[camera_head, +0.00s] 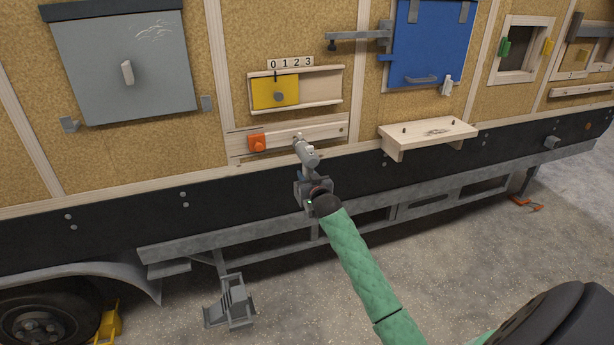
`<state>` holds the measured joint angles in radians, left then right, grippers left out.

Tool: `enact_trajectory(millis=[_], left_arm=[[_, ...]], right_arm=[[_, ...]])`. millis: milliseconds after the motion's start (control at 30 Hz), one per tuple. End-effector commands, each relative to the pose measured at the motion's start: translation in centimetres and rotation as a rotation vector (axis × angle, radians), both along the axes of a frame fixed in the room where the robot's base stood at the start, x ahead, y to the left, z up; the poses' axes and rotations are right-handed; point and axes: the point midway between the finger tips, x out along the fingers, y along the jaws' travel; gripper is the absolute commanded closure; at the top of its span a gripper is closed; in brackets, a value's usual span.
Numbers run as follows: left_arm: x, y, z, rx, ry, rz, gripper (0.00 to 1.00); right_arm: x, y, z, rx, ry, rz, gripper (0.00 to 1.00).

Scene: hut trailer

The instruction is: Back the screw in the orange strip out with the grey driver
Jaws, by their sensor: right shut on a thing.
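My right gripper (308,178) reaches up from below in front of the hut wall. It is shut on the grey driver (307,153), whose tip end points up and to the left. A small orange piece (257,143) sits at the left on a pale wooden rail (325,133), to the left of the driver. The driver and the orange piece are apart in the picture. A screw in the orange piece is too small to make out for certain. My left gripper is not in view.
Above the rail is a sliding yellow panel (275,92) with a 0-1-2-3 scale (290,63). A small wooden shelf (428,133) juts out to the right of the driver. A grey hatch (125,65) is on the left and a blue door (428,45) at upper right.

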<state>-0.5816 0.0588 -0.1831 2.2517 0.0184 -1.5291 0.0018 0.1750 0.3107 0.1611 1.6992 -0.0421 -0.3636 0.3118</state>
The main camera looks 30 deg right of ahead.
Motion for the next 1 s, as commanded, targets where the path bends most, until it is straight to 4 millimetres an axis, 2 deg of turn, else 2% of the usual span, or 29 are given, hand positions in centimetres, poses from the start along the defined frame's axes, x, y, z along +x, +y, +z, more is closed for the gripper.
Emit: enact_trajectory(millis=[233, 1000], left_arm=[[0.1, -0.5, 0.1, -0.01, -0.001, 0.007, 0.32], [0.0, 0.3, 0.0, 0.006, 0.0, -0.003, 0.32]], right_arm=[[0.0, 0.0, 0.2, -0.001, -0.004, 0.0, 1.0], [1.1, -0.3, 0.3, -0.001, -0.004, 0.0, 1.0]])
